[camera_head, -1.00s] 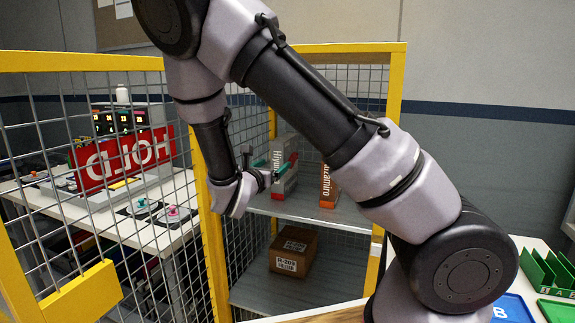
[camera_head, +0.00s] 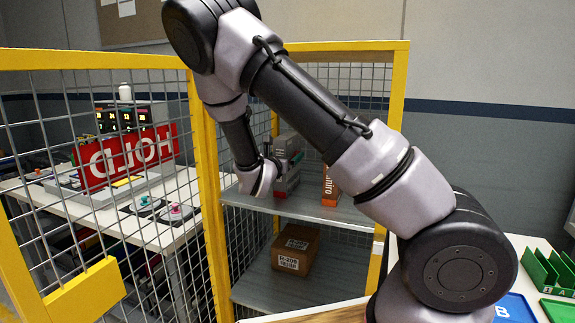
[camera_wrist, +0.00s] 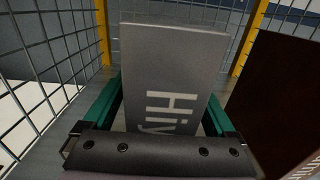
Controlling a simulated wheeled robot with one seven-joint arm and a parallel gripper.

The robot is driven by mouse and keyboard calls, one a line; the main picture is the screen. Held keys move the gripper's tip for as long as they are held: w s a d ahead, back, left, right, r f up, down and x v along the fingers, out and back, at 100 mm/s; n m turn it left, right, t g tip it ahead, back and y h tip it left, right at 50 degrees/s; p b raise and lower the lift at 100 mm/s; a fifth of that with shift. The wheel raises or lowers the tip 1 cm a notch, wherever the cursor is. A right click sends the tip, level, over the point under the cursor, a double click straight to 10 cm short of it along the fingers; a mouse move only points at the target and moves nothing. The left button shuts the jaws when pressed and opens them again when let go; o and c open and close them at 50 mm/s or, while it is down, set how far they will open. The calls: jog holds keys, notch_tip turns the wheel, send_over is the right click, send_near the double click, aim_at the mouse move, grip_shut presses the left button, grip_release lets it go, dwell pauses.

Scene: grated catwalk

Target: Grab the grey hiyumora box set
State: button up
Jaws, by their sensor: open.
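The grey box set (camera_wrist: 172,72) stands upright on the upper shelf. In the wrist view it fills the middle, with white letters "Hiy" on its face. My gripper (camera_wrist: 165,110) is open, with one green finger at each side of the box; I cannot tell whether either touches it. In the head view the grey box (camera_head: 287,150) is mostly hidden behind my gripper (camera_head: 281,164) and wrist.
An orange-brown box (camera_head: 330,188) stands right of the grey one; it looks dark in the wrist view (camera_wrist: 275,95). A cardboard box (camera_head: 296,249) sits on the lower shelf. Yellow-framed mesh (camera_head: 214,195) encloses the shelves (camera_head: 310,207). A red HOLD sign (camera_head: 127,158) stands left.

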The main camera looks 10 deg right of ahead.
grip_shut()
